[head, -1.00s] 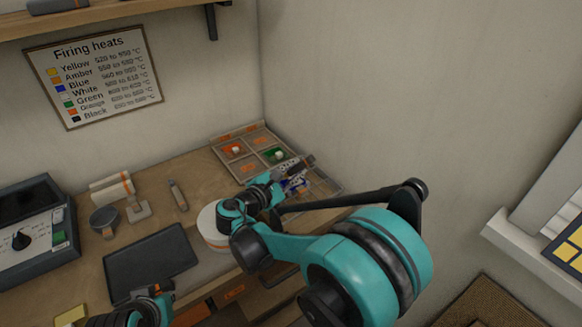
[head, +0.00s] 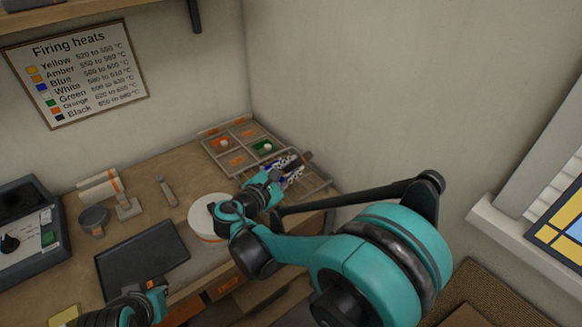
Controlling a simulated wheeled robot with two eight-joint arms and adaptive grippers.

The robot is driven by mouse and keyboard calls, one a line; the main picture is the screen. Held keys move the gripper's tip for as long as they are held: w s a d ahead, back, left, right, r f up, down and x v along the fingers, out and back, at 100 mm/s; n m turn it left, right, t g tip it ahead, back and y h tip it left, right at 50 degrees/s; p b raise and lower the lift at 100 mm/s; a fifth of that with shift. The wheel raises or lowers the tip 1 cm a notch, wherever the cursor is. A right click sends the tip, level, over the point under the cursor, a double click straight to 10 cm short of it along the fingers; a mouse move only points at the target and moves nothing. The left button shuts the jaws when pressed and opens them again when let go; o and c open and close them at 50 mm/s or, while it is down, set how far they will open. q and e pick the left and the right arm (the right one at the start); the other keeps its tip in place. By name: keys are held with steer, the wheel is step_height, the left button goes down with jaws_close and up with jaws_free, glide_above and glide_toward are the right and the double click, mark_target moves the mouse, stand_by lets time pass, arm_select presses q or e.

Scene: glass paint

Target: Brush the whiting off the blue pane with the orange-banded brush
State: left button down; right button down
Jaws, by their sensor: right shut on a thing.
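My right gripper (head: 287,173) is over the right part of the divided wooden tray (head: 309,187) in the back corner. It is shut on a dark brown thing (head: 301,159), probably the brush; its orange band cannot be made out. Some blue (head: 283,184) shows beneath and beside the fingers, perhaps the blue pane, mostly hidden by the gripper. I cannot tell whether whiting lies on it or whether the held thing touches it. My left gripper (head: 155,291) is low at the left, by the front of the bench; its fingers are too unclear to read.
The tray also holds an orange pane (head: 217,144) and a green pane (head: 264,148). A round white turntable (head: 203,221) and a dark mat (head: 143,260) lie nearer. A kiln-like box (head: 30,250) stands at the left. The wall rises close behind and right of the tray.

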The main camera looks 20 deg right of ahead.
steer(key=shift+w+d+b, duration=0.15)
steer(key=shift+w+b, duration=0.15)
steer(key=shift+w, duration=3.2)
steer(key=shift+f, duration=0.2)
steer(key=shift+f+b, duration=0.25)
steer(key=shift+b, duration=0.2)
steer(key=shift+s, duration=0.1)
